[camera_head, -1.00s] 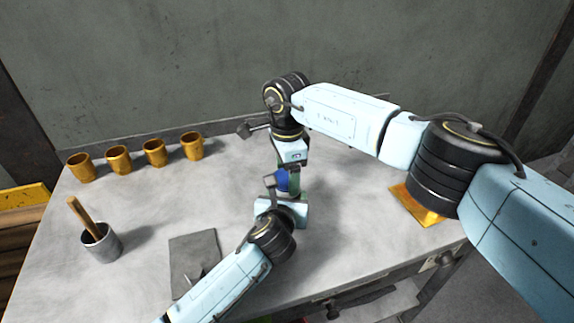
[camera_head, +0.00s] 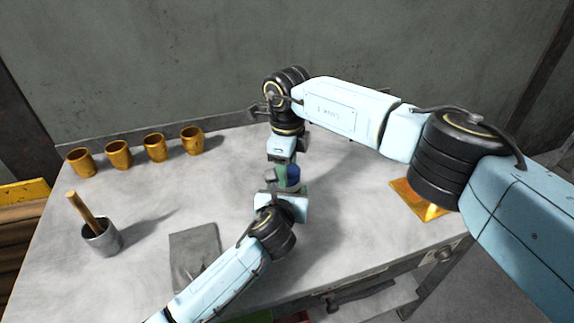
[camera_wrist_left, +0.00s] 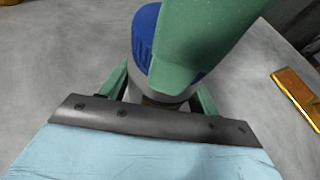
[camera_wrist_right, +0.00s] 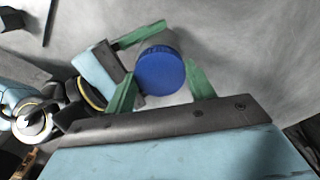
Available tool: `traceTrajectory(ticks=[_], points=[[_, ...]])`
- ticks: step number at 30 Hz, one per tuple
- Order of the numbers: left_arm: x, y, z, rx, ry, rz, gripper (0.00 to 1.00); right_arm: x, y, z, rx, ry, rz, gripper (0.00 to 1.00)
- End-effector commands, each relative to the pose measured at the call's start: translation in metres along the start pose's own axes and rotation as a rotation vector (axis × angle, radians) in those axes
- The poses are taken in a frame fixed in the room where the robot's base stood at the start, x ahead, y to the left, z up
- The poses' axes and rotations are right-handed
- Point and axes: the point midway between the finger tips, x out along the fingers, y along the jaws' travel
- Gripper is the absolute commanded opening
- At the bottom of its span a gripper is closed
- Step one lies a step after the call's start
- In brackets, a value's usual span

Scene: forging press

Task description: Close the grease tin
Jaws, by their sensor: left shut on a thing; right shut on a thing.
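The grease tin, a grey round tin with a blue lid (camera_head: 293,174), is upright between my two grippers above the middle of the bench. My left gripper (camera_head: 287,190) is shut on the grey tin body (camera_wrist_right: 158,40) from the front. My right gripper (camera_head: 284,168) comes down from above, and its green fingers (camera_wrist_right: 162,85) are shut on the blue lid, one on each side. In the left wrist view a right finger hides part of the lid (camera_wrist_left: 145,32). The lid sits on top of the body; I cannot tell how tightly.
Several brass cups (camera_head: 155,148) stand in a row at the back left. A grey pot (camera_head: 101,238) with a wooden handle stands at the left. A dark flat plate (camera_head: 194,255) lies at front left. A brass-coloured block (camera_head: 412,199) lies at the right. The bench between is clear.

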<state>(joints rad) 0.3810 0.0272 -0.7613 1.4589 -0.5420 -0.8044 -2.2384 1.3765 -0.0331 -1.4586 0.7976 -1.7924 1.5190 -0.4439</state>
Motion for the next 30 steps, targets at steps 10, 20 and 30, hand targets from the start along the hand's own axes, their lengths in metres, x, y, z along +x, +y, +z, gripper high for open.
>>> traceTrajectory(ticks=[10, 20, 30], points=[[0.0002, 0.0006, -0.0016, 0.001, 0.003, 0.002, 0.00, -0.0001, 0.0002, 0.0004, 0.626, -0.001, 0.001, 0.27], [0.0002, 0.0006, -0.0016, 0.001, 0.003, 0.002, 0.00, 0.0000, 0.0001, 0.0004, 0.661, -0.001, 0.001, 0.72], [0.0002, 0.0005, -0.0016, 0.001, 0.003, 0.002, 0.00, -0.0009, 0.0000, 0.0003, 0.659, -0.001, 0.000, 0.80]])
